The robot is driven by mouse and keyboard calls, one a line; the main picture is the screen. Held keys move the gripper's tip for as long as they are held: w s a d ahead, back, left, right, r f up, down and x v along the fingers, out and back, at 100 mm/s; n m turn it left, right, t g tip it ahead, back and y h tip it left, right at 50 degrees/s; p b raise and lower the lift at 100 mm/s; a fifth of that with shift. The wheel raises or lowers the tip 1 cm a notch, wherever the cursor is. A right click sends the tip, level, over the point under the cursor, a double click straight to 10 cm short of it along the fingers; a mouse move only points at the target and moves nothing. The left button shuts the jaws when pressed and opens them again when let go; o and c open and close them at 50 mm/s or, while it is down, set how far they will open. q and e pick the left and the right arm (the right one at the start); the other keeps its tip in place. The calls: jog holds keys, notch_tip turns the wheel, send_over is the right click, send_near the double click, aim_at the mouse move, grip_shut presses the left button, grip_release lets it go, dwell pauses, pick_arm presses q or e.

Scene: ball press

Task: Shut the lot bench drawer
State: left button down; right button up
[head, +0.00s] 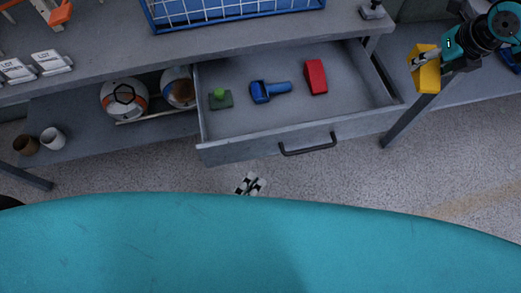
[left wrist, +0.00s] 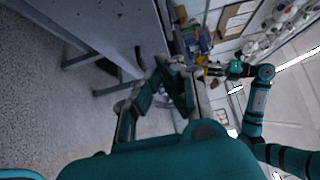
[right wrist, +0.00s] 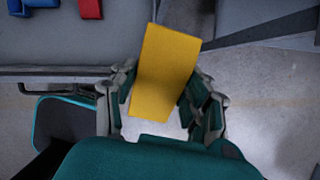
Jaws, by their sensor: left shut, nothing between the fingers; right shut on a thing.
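The lot bench drawer (head: 240,150) is pulled out below the benchtop in the head view, its dark handle (head: 308,145) on the front. Inside lie a green piece (head: 220,99), a blue tool (head: 270,90) and a red block (head: 315,77). My left gripper (head: 250,184) is shut and empty, in front of and below the drawer front, apart from the handle. It also shows in the left wrist view (left wrist: 165,72). My right gripper (head: 430,62) is shut on a yellow block (head: 428,74), right of the drawer. The block fills the middle of the right wrist view (right wrist: 165,75).
A blue wire basket (head: 230,10) and white LOT cards (head: 48,60) stand on the benchtop (head: 120,55). Balls (head: 123,97) and two cups (head: 52,138) sit on the lower shelf. A bench leg (head: 410,118) stands right of the drawer. The floor before the drawer is clear.

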aim_at(267, 138)
pick_arm(q)
jog(key=shift+w+d, duration=0.25)
jog(key=shift+w, duration=1.75)
jog(key=shift+w+d, duration=0.2)
jog(key=shift+w, duration=1.8)
jog(key=shift+w, duration=0.1)
pick_arm(e)
jog(key=shift+r, duration=0.1)
